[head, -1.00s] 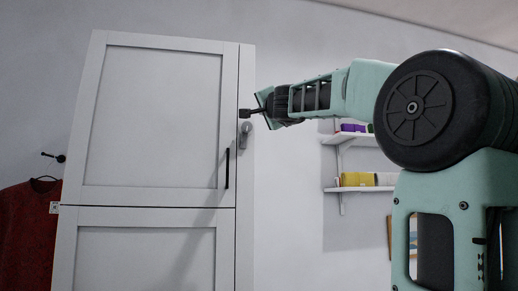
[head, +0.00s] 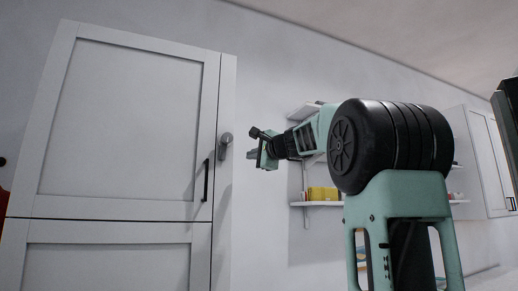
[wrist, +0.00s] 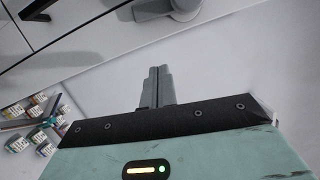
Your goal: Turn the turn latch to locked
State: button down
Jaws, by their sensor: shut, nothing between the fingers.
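The turn latch (head: 225,144) is a grey round knob with a short lever, on the side edge strip of a tall white cabinet, beside the upper door. In the head view its lever points down, slightly left. It also shows cut off at the top of the wrist view (wrist: 180,9). My gripper (head: 249,155) is just right of the latch in the head view, with its fingers pointing towards the cabinet. In the wrist view my fingers (wrist: 158,71) are together and empty, with a gap between their tips and the latch.
The white upper door (head: 128,120) is closed and carries a vertical black handle (head: 205,181) left of the latch. Wall shelves with a yellow item (head: 322,194) stand behind my arm. Several small containers (wrist: 35,122) show at the wrist view's left.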

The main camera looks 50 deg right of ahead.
aim_at(228, 156)
jog(key=w+p, duration=0.1)
jog(key=w+a+p, duration=0.1)
jog(key=w, duration=0.1)
jog(key=w+r+p, duration=0.1)
jog(key=w, duration=0.1)
jog(key=shift+w+a, duration=0.15)
jog(key=shift+a, duration=0.15)
jog(key=shift+w+a+f, duration=0.15)
jog(key=shift+w+a, duration=0.1)
jog(key=shift+a, duration=0.1)
jog(key=shift+w, duration=0.15)
